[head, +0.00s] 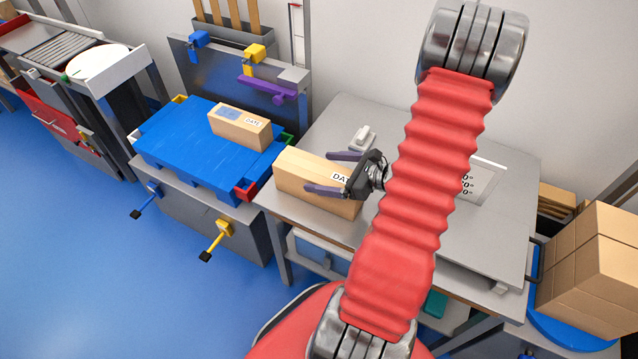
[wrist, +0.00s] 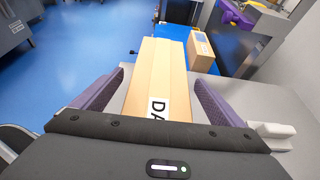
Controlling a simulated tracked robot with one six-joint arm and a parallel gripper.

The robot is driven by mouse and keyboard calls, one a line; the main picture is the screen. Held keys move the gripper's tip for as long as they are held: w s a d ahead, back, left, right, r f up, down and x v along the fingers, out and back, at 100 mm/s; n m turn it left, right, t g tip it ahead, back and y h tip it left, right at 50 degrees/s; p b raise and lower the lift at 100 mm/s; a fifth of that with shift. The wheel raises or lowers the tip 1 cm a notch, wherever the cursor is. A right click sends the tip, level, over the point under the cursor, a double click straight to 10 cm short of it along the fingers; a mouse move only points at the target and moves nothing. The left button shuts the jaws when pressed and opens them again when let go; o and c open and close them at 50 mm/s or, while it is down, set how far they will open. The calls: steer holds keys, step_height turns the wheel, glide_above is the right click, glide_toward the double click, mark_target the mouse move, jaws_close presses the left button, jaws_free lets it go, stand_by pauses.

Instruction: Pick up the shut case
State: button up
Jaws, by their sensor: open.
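A shut cardboard case (head: 303,175) with a white "DATE" label lies on the grey table, near its left edge. My gripper (head: 323,172) is open, with its two purple fingers on either side of the case's label end. In the wrist view the case (wrist: 158,78) runs away from me between the two fingers (wrist: 155,95), with a gap showing beside the right finger. Whether either finger touches the case, I cannot tell. A second shut case (head: 240,128) sits on the blue pallet; it also shows in the wrist view (wrist: 201,56).
The blue pallet (head: 175,145) with coloured corners rests on a grey stand to the left. A small white device (head: 363,138) lies behind the case on the table (head: 325,118). Cartons (head: 590,270) are stacked at the right. Blue floor at the left is clear.

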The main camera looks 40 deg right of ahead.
steer(key=shift+c, duration=0.7)
steer(key=c, duration=2)
steer(key=shift+r, duration=0.15)
steer(key=shift+r, duration=4.95)
